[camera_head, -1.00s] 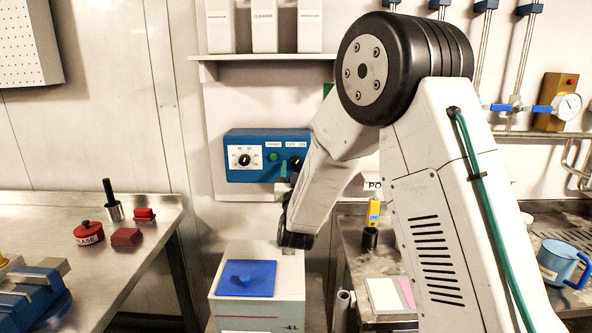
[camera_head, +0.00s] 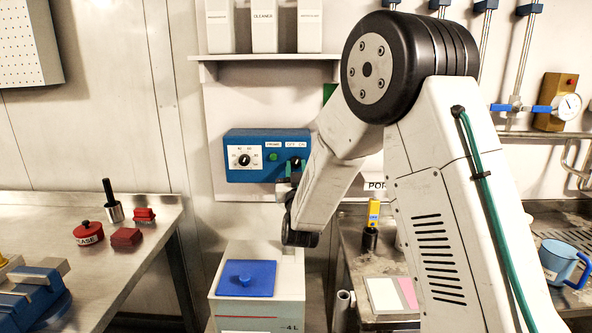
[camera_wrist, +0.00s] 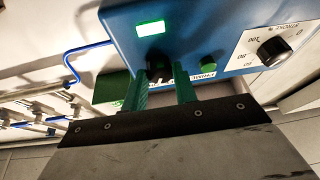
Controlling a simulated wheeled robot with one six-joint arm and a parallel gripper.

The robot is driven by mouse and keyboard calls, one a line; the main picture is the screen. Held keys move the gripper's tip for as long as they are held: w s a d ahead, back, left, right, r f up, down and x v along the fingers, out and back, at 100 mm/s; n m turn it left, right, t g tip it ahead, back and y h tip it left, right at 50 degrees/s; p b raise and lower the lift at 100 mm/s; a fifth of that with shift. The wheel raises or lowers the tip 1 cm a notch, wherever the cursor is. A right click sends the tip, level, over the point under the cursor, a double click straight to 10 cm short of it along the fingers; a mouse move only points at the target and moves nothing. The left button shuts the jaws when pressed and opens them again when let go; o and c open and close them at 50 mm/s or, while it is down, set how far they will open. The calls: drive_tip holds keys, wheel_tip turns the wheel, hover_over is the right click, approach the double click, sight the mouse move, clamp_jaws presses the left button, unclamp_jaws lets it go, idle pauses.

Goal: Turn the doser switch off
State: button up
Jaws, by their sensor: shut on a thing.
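The blue doser box (camera_head: 232,174) is mounted on the wall in the head view. It has a white dial, a green button and a black switch (camera_head: 296,161) under OFF and ON labels at its right end. My gripper (camera_head: 289,178) is at that switch. In the wrist view, the doser box (camera_wrist: 198,28) appears turned over, with a lit green lamp (camera_wrist: 150,29). There my gripper (camera_wrist: 163,78) has its two green fingers on either side of the dark switch (camera_wrist: 155,68), shut on it. The fingers hide part of the switch, so its exact angle is unclear.
A white tank (camera_head: 258,305) with a blue lid (camera_head: 247,278) stands below the doser box. A shelf (camera_head: 265,57) with white containers hangs above. The left bench (camera_head: 100,265) holds red items. A yellow device (camera_head: 374,212) stands on the right counter.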

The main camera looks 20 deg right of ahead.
drive_tip(key=n+y, duration=0.1)
drive_tip(key=n, duration=0.1)
drive_tip(key=n+y, duration=0.1)
drive_tip(key=n, duration=0.2)
drive_tip(key=n+y, duration=0.2)
drive_tip(key=shift+s+d+r, duration=0.1)
drive_tip(key=shift+d, duration=0.15)
drive_tip(key=n+y, duration=0.1)
drive_tip(key=n, duration=0.2)
drive_tip(key=n+g+y, duration=0.1)
drive_tip(key=n, duration=0.3)
drive_tip(key=shift+d+r, duration=0.1)
drive_tip(key=shift+r, duration=0.05)
drive_tip(key=shift+y, duration=0.3)
drive_tip(key=o, duration=1)
drive_tip(key=v, duration=0.8)
drive_tip(key=shift+r, duration=0.15)
